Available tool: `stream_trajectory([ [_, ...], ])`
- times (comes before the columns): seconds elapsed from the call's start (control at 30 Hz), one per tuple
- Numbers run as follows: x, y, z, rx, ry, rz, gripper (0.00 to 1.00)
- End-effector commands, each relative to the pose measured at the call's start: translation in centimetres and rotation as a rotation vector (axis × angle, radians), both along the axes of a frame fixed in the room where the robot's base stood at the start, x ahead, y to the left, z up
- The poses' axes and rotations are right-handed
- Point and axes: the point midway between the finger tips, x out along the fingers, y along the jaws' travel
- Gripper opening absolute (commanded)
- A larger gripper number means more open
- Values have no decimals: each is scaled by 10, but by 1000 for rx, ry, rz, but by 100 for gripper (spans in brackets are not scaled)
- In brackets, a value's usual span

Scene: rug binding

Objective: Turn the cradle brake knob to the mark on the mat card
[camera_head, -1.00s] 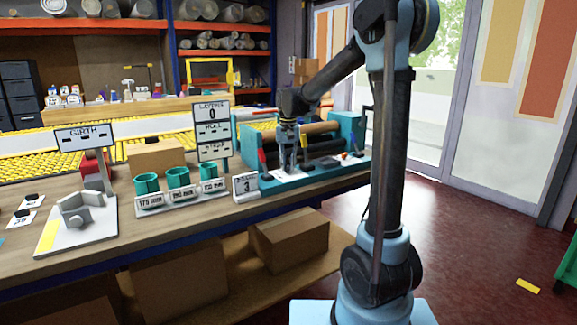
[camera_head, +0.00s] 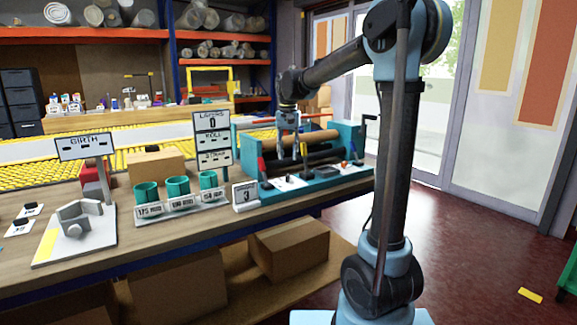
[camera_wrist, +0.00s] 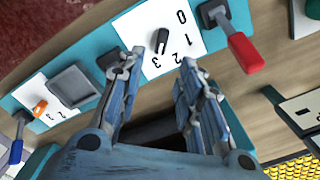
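The brake knob (camera_wrist: 162,40) is a small black pointer knob on a white dial plate (camera_wrist: 135,24) marked 0, 1, 2, 3, in the wrist view. Its long axis runs nearly up and down there, its lower end near the 3. The plate sits on the teal cradle (camera_head: 348,140). A small white card reading 3 (camera_head: 246,196) stands at the cradle's front left corner. My gripper (camera_wrist: 160,62) is open and empty, its two blue fingers apart, the knob beyond the tips. In the head view my gripper (camera_head: 289,157) hangs above the cradle's front panel.
A red lever (camera_wrist: 240,45) stands beside the dial plate. An orange knob (camera_wrist: 40,107) and a blue lever (camera_wrist: 17,140) are on the other side. Teal cups (camera_head: 178,188) and a sign reading LAYERS 0 (camera_head: 212,122) stand left of the cradle.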

Motion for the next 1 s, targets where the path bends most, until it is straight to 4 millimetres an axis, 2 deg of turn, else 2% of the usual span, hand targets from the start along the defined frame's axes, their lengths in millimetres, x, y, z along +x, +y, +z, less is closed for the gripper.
stream_trajectory([
  [0.1, 0, 0, 17, 0, 0, 0, 33],
  [0.3, 0, 0, 32, 0, 0, 0, 33],
  [0.73, -1, -2, 35, 0, -1, 0, 33],
  [0.87, -13, -15, 33, 2, -6, 3, 33],
  [1.0, -40, -43, 27, 7, -22, 13, 33],
])
